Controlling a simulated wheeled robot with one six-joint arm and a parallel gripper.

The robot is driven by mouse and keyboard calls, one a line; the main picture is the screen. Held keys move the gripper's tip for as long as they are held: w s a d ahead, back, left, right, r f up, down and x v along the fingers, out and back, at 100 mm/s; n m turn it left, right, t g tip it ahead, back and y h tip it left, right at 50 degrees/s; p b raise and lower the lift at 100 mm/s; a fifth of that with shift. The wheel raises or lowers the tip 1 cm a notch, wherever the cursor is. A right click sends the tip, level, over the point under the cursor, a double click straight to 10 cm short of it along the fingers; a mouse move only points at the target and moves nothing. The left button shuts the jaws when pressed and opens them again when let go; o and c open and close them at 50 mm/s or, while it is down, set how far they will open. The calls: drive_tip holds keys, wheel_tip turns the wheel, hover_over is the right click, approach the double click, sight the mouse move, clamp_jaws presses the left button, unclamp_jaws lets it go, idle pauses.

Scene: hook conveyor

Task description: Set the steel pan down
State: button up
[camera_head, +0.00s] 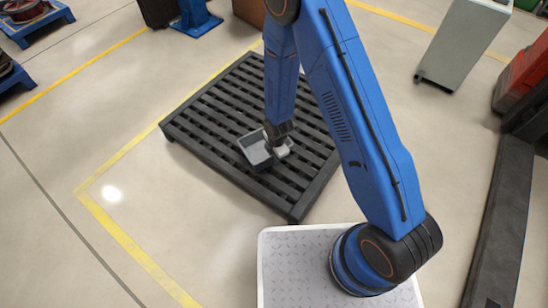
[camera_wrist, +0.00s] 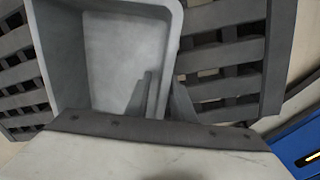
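The steel pan (camera_head: 256,152) is a grey, open rectangular tray with raised walls. In the head view it is at the middle of the dark slatted pallet (camera_head: 196,135), and looks empty. My gripper (camera_head: 270,143) is at the pan's right side. In the wrist view the pan (camera_wrist: 112,55) fills the upper left, and my gripper's fingers (camera_wrist: 164,84) straddle its right wall, one inside and one outside, and look closed on it. Whether the pan's underside touches the slats cannot be told.
The pallet's slats are bare around the pan. A yellow floor line (camera_head: 115,232) runs along the pallet's left side. A grey bin (camera_head: 462,45) stands at the upper right, and red equipment (camera_head: 522,75) at the right edge.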

wheel_tip(320, 180, up, 12)
drive_tip(key=s, duration=0.1)
drive_tip(key=shift+d, duration=0.35)
drive_tip(key=shift+s+r, duration=0.1)
drive_tip(key=s+d+r+m+t, duration=0.15)
drive_tip(key=d+r+m, duration=0.5)
drive_tip(key=r, duration=0.65)
drive_tip(key=s+d+r+m, duration=0.2)
drive_tip(key=d+r+m, duration=0.4)
drive_tip(key=r, duration=0.7)
drive_tip(key=s+d+r+m+t, duration=0.1)
drive_tip(key=s+d+r+m, duration=0.4)
drive_tip(key=s, duration=0.5)
drive_tip(key=s+d+r+m+t, duration=0.1)
drive_tip(key=s+d+r+m, duration=0.5)
drive_tip(key=s+d+r, duration=0.2)
drive_tip(key=shift+s+r+h, duration=0.3)
drive_tip(key=shift+s+r, duration=1)
drive_tip(key=shift+m, duration=0.25)
